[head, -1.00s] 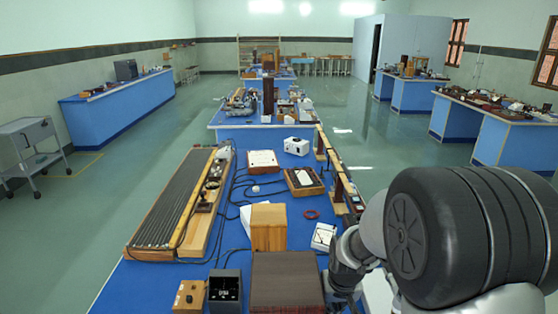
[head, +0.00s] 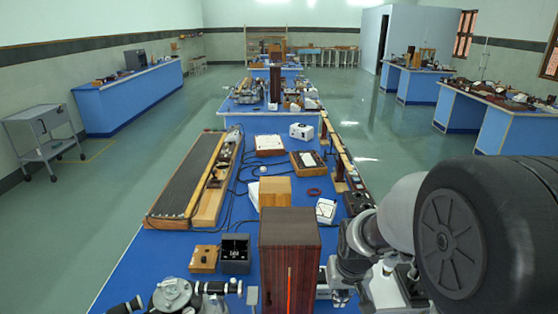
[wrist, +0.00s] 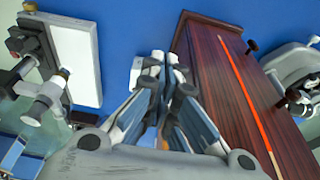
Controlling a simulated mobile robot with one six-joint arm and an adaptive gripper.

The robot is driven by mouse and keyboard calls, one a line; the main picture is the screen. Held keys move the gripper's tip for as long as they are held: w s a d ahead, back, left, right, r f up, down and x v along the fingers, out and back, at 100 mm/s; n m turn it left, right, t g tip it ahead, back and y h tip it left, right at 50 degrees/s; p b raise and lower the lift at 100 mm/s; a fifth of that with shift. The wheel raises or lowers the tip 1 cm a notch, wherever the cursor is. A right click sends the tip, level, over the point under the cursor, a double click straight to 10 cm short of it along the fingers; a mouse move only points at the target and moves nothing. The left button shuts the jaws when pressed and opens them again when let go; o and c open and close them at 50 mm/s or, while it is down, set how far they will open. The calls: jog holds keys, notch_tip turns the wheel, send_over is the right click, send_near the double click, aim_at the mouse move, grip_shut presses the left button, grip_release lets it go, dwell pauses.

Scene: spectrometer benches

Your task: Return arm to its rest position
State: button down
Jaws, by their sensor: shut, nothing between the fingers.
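My gripper shows in the wrist view (wrist: 165,85), its fingers together with nothing between them. It is beside a tall dark-red wooden box with a glowing orange slit (wrist: 245,100). The box also stands at the front of the blue bench in the head view (head: 290,245). In the head view my arm reaches in from the right, with its large dark joint in the foreground. The fingertips cannot be made out clearly there.
The blue bench (head: 150,262) carries a long wooden slotted instrument (head: 185,180), a light wooden block (head: 275,190), a small black meter (head: 235,253) and metal apparatus (head: 175,295) at the front edge. A grey cart (head: 45,140) stands left. The floor aisle (head: 95,190) is clear.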

jog(key=s+r, duration=0.5)
jog(key=s, duration=0.3)
jog(key=s+r+t+b, duration=0.1)
jog(key=s+r, duration=0.4)
jog(key=s, duration=0.2)
jog(key=s+r, duration=0.5)
jog(key=s, duration=0.3)
jog(key=shift+s+a+t, duration=0.25)
jog(key=shift+s+t, duration=0.05)
jog(key=shift+t, duration=0.1)
